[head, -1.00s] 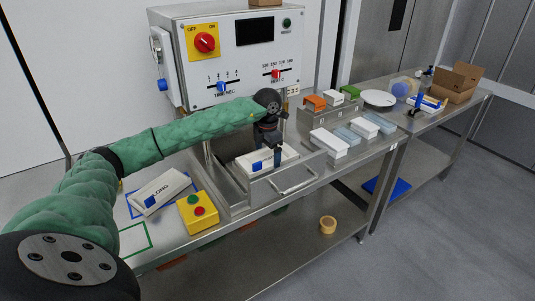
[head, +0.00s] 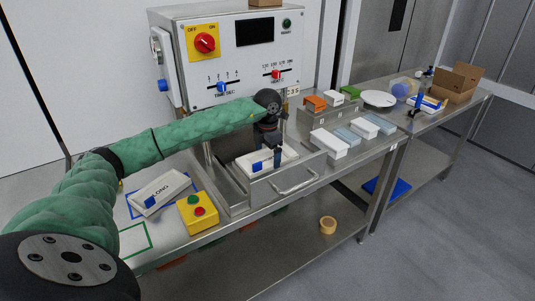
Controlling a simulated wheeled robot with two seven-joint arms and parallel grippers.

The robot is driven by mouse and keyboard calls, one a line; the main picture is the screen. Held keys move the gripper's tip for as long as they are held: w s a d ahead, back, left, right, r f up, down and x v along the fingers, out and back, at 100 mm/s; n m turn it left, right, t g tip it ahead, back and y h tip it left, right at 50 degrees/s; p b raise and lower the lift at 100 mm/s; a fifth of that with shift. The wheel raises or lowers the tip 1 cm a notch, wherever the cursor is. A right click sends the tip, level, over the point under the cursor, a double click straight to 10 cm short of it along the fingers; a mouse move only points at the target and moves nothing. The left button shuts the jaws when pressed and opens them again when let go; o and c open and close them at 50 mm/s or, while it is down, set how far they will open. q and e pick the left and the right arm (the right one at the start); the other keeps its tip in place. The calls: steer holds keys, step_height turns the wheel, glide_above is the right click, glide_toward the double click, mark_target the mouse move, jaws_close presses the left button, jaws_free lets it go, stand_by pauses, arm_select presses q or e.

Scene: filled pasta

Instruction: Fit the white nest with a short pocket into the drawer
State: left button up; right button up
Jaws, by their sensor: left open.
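The white nest (head: 270,158) with a blue tab lies inside the open metal drawer (head: 264,192) of the machine. Its pocket and part of its top are hidden by my gripper. My left gripper (head: 277,156) points down at the nest's right part, with its fingers open. Whether the fingers touch the nest is too small to tell. A second white nest marked LONG (head: 168,188), also with a blue tab, lies on the table left of the drawer. My right gripper is not in view.
A yellow button box (head: 198,212) stands beside the drawer's left front. White and grey boxes (head: 328,144) lie on the table to the right. The machine (head: 230,60) rises behind the drawer. A tape roll (head: 328,225) is on the lower shelf.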

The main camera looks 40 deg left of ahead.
arm_select(q)
steer(key=shift+s+d+f, duration=0.15)
steer(key=shift+f, duration=0.25)
steer(key=shift+w+r+p, duration=0.2)
steer(key=shift+r+p, duration=1)
steer(key=shift+r, duration=2.55)
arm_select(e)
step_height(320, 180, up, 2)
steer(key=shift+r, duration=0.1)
arm_select(q)
step_height(320, 180, up, 8)
steer(key=b, duration=0.2)
steer(key=shift+b, duration=0.3)
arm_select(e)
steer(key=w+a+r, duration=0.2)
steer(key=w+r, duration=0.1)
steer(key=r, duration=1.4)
arm_select(q)
steer(key=shift+f, duration=0.2)
